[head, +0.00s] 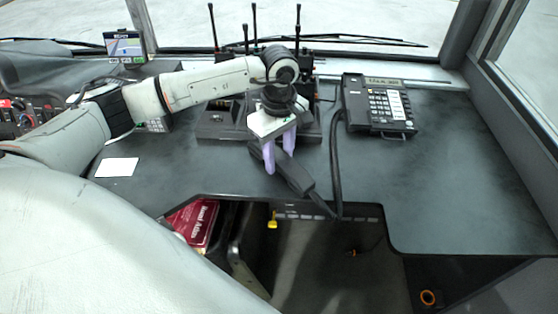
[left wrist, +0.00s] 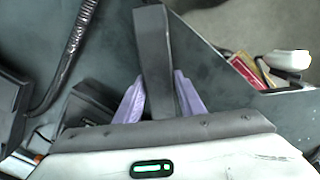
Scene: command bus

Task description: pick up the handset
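The dark grey handset (head: 299,178) is tilted, lying diagonally across the picture by the desk's front edge in the head view. My left gripper (head: 279,158) points down with one purple finger on each side of the handset. In the left wrist view, the handset (left wrist: 157,60) stands out between the two purple fingers (left wrist: 160,88), which appear to touch its sides. The gripper looks shut on it. My right gripper is not in view.
The desk phone (head: 376,105) stands right of the gripper, with a black cord (head: 335,170) hanging toward the handset. A black radio unit (head: 217,118) is behind my left gripper. A white card (head: 117,167) lies left. The desk's right side is clear. A red book (head: 195,222) is below.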

